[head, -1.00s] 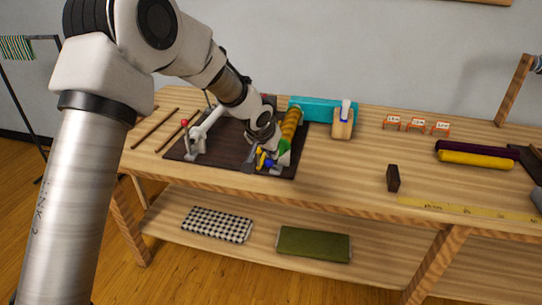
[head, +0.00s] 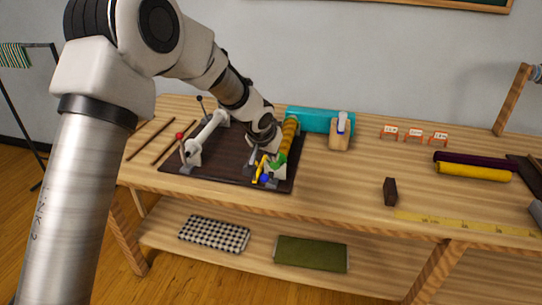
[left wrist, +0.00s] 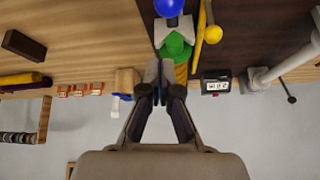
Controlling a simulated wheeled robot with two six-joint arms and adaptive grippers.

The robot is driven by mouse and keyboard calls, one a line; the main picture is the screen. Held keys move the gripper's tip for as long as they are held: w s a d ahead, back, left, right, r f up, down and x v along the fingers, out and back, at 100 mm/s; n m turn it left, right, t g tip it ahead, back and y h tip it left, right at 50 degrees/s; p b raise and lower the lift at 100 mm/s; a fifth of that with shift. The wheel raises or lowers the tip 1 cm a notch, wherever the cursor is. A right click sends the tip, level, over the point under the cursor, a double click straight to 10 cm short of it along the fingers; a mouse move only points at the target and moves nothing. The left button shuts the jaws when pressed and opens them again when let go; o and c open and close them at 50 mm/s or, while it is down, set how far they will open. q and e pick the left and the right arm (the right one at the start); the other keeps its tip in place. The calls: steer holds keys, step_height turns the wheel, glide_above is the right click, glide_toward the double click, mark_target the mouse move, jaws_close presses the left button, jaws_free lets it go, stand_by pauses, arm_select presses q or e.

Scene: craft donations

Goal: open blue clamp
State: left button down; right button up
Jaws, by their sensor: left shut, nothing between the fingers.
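The blue clamp shows as a blue ball (head: 265,178) at the front right of the dark board (head: 215,170). The ball also shows at the top edge of the left wrist view (left wrist: 169,7), on a pale bracket. A yellow handle (head: 258,170) stands beside it, and a green knob (head: 277,163) is just behind it. My left gripper (head: 268,150) is shut and empty, above the board behind the blue ball. In the left wrist view its fingertips (left wrist: 159,68) are close to the green knob, apart from the blue ball. Contact with the green knob cannot be told.
A white lever with a red ball (head: 179,136) stands on the board's left. A gold roll (head: 289,133) and a teal roll (head: 306,119) lie behind. A wooden block with a white top (head: 340,136) stands right of them. A dark block (head: 390,191) lies on clear table.

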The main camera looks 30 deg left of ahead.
arm_select(q)
steer(key=s+d+r+b, duration=0.1)
steer(key=s+r, duration=0.4)
steer(key=s, duration=0.2)
steer(key=s+d+f+g, duration=0.15)
steer(key=s+f, duration=0.25)
steer(key=f, duration=0.4)
steer(key=s+f+g+p, duration=0.1)
steer(key=s+f+g, duration=0.25)
steer(key=f, duration=0.45)
steer(key=s+d+f+g, duration=0.1)
steer(key=s+f, duration=0.3)
steer(key=f, duration=0.4)
steer(key=s+d+f, duration=0.1)
steer(key=s+f, duration=0.5)
steer(key=s, duration=0.5)
steer(key=s+d+f+p, duration=0.1)
steer(key=s+d+f, duration=0.1)
steer(key=s+f, duration=0.5)
steer(key=s, duration=0.4)
steer(key=shift+s+d+h+p, duration=0.2)
steer(key=shift+s+h+p, duration=0.1)
arm_select(e)
steer(key=shift+s+r, duration=0.3)
